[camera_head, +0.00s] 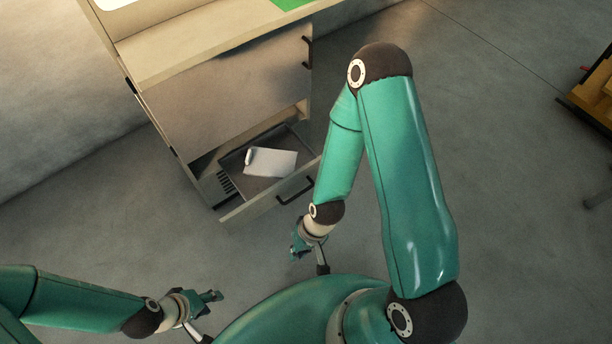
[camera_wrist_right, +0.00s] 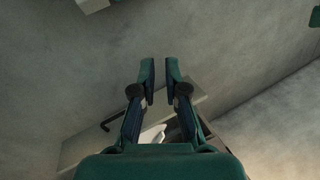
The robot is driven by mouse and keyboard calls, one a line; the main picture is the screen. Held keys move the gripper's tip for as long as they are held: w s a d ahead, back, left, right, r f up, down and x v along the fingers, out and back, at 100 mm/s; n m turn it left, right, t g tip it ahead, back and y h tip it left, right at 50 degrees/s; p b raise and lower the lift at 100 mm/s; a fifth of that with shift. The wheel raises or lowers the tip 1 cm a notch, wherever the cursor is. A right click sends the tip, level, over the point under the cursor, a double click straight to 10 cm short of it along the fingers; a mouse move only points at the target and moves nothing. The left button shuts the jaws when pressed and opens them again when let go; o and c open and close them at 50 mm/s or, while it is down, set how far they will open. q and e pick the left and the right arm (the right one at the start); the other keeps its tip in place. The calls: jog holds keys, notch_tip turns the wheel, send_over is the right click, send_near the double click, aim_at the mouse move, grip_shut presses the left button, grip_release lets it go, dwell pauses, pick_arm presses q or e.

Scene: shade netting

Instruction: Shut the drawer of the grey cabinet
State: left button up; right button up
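The grey cabinet (camera_head: 215,85) stands at the upper left of the head view. Its low drawer (camera_head: 237,212) is pulled out, with a dark handle (camera_head: 296,186) on its front; a white item (camera_head: 270,162) lies inside. My right gripper (camera_head: 297,250) is below the handle in the head view, apart from it. In the right wrist view its fingers (camera_wrist_right: 160,75) have a narrow empty gap; the drawer front (camera_wrist_right: 205,98) and handle (camera_wrist_right: 112,117) show behind them. My left gripper (camera_head: 213,296) is at the lower left, away from the drawer; its finger gap is unclear.
A large upper panel with a dark handle (camera_head: 307,52) is above the drawer. A green sheet (camera_head: 290,4) lies on the top. Grey floor (camera_head: 500,180) is bare to the right, with a yellow-brown object (camera_head: 597,90) at the far right edge.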

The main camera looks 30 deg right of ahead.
jog(key=s+d+f+m+g+b, duration=0.1)
jog(key=f+m+b, duration=0.1)
jog(key=f, duration=0.1)
jog(key=s+d+f+m+g+y+b, duration=0.1)
jog(key=s+f+m+b, duration=0.1)
jog(key=f+b, duration=0.1)
jog(key=s+d+f+m+g+y+b, duration=0.1)
jog(key=f+m+b, duration=0.1)
jog(key=f, duration=0.1)
jog(key=shift+s+f+m+b, duration=0.15)
jog(key=shift+s+m+b, duration=0.15)
jog(key=shift+b, duration=0.1)
grip_shut()
jog(key=w+d+f+m+t+y+b, duration=0.4)
jog(key=w+f+m+t+y+b, duration=0.2)
jog(key=w+m+t+b, duration=0.5)
jog(key=w+d+f+m+t+h+b, duration=0.1)
jog(key=w+d+m+t+h+b, duration=0.25)
jog(key=d, duration=0.55)
jog(key=w+d+m+t+h+b, duration=0.1)
jog(key=d+m+t+h+b, duration=0.2)
jog(key=d+m, duration=0.4)
jog(key=w+d+f+m+t+h+b, duration=0.1)
jog(key=w+d+m+t+h+b, duration=0.2)
jog(key=d, duration=0.7)
jog(key=w+a+m+h+b, duration=0.1)
jog(key=w+b, duration=0.1)
jog(key=w, duration=1)
jog(key=shift+w+r, duration=0.15)
jog(key=shift+w, duration=0.25)
